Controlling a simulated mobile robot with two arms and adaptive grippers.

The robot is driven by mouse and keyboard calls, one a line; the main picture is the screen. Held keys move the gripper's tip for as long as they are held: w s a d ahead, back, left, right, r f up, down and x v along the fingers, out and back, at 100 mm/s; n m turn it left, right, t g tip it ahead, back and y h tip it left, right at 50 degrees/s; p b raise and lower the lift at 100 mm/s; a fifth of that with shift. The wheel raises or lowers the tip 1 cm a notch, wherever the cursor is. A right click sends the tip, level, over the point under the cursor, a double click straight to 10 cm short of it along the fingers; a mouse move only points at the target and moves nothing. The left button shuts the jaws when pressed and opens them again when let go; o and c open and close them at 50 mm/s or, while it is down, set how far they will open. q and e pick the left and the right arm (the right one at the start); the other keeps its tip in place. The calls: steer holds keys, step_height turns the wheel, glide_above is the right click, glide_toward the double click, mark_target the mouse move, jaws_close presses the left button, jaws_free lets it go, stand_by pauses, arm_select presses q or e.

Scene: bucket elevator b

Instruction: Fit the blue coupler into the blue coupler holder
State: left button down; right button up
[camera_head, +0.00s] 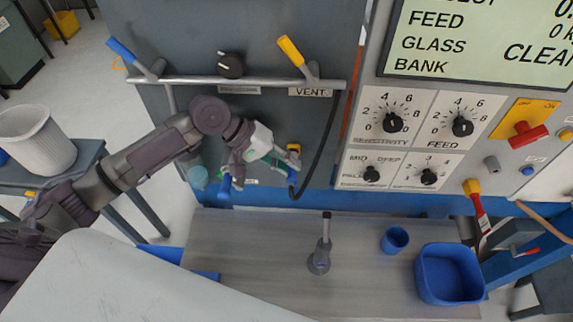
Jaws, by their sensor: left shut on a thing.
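My left arm reaches in from the left, and its gripper (282,168) is in front of the grey panel's lower part. The gripper is shut on what looks like the blue coupler (292,179), at the lower end of the black hose (326,150). The fingertips partly cover it. A yellow fitting (294,148) is on the panel just above the fingertips. Another blue part (225,187) shows below the gripper's body; I cannot tell whether it is the blue coupler holder. My right gripper is not in view.
A rail with a blue lever (122,50) and a yellow lever (291,51) runs above the arm. Below is a grey bench (260,245) with an upright metal post (321,245), a blue cup (395,240) and a blue bin (450,273). A control panel with knobs stands right.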

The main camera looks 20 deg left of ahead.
arm_select(q)
steer(key=shift+w+a+r, duration=0.1)
steer(key=shift+w+r, duration=0.05)
steer(key=shift+w, duration=0.25)
steer(key=c, duration=1)
jaws_free()
steer(key=shift+w, duration=0.1)
